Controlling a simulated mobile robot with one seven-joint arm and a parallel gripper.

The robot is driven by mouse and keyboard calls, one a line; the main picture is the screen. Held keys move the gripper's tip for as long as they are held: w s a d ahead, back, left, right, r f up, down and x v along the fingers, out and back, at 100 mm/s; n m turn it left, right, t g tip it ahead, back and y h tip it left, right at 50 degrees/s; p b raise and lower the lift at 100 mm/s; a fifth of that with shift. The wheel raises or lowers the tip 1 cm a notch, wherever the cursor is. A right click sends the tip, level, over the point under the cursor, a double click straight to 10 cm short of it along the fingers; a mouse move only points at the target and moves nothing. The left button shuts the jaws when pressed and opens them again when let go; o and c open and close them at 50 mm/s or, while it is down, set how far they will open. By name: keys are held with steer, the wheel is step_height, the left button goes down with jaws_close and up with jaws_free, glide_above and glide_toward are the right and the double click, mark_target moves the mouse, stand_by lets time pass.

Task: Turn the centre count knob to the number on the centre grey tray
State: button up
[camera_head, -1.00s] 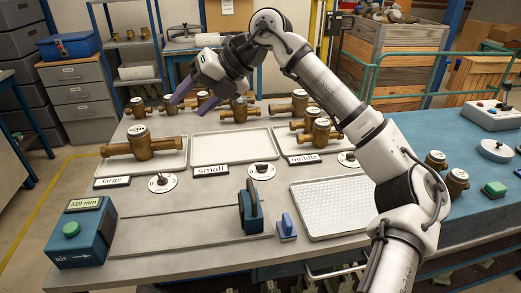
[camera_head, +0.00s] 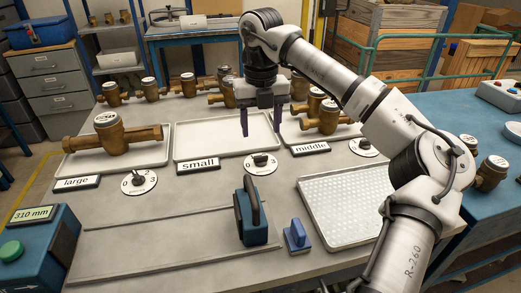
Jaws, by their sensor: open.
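The centre count knob (camera_head: 260,160) is a small dark knob on a round white dial marked 0 and 3, just in front of the centre tray. Which way its pointer faces is too small to tell. The centre grey tray (camera_head: 195,148) lies behind the label "small" (camera_head: 198,165). No meter shows on its visible surface; my gripper hides part of its right side. My gripper (camera_head: 261,129) is open, its two dark fingers pointing down over the right part of this tray, behind and above the knob. It is empty and appears apart from the knob.
The left tray (camera_head: 155,157) holds a large brass meter (camera_head: 115,133); its dial (camera_head: 138,181) stands in front. The right tray (camera_head: 345,137) holds brass meters, with another dial (camera_head: 364,147). A blue clamp (camera_head: 251,215) and a blue block (camera_head: 297,237) stand nearer. Several meters line the back.

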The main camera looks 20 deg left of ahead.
mark_target(261, 156)
step_height(261, 156, down, 8)
steer(key=shift+a+p, duration=0.1)
steer(key=shift+p, duration=0.3)
steer(key=shift+c, duration=0.2)
steer(key=c, duration=0.9)
